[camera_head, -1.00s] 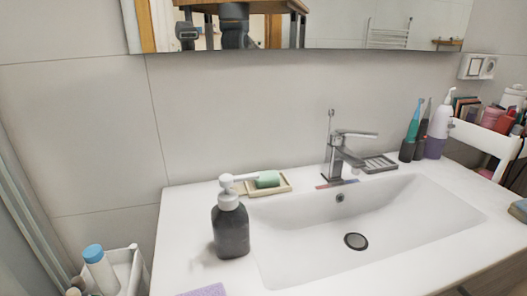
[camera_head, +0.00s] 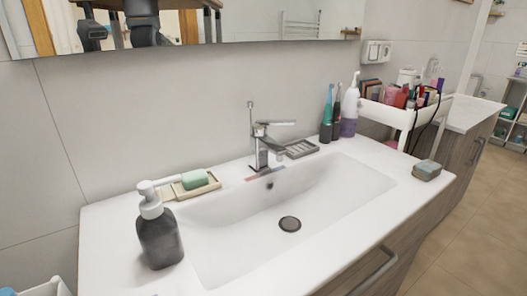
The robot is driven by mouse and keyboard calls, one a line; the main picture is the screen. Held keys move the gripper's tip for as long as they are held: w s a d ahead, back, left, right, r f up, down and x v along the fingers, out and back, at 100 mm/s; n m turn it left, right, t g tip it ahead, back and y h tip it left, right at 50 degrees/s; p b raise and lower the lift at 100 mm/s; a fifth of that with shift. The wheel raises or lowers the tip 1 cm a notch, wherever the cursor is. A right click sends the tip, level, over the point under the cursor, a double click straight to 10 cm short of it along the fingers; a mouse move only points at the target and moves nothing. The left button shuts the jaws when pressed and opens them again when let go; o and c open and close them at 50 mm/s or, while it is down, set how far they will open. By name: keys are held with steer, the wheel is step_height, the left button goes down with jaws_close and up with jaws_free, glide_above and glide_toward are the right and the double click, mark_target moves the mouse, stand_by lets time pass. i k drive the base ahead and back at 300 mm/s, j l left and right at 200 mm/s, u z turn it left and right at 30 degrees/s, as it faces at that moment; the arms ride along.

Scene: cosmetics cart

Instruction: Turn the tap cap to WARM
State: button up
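A chrome tap (camera_head: 261,148) stands at the back edge of the white washbasin (camera_head: 222,222). Its flat lever cap (camera_head: 275,123) points to the right in the picture, and a thin rod stands up behind the tap. A small red and blue strip (camera_head: 264,174) lies on the counter in front of the tap's base. I cannot read any lettering on it. My gripper is not in view, and nothing touches the tap.
A dark soap dispenser (camera_head: 159,238) stands at the left front. Green soap (camera_head: 195,179) rests on a wooden dish behind it. A grey soap rack (camera_head: 299,149), toothbrushes (camera_head: 331,116) and a white-purple bottle (camera_head: 350,112) stand right of the tap.

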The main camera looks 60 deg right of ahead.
mark_target(256, 130)
steer(key=j+z, duration=0.1)
steer(key=z, duration=0.3)
steer(key=k+z, duration=0.1)
steer(key=z, duration=0.3)
steer(key=k+j+z, duration=0.1)
steer(key=z, duration=0.3)
steer(key=k+z, duration=0.1)
steer(key=z, duration=0.3)
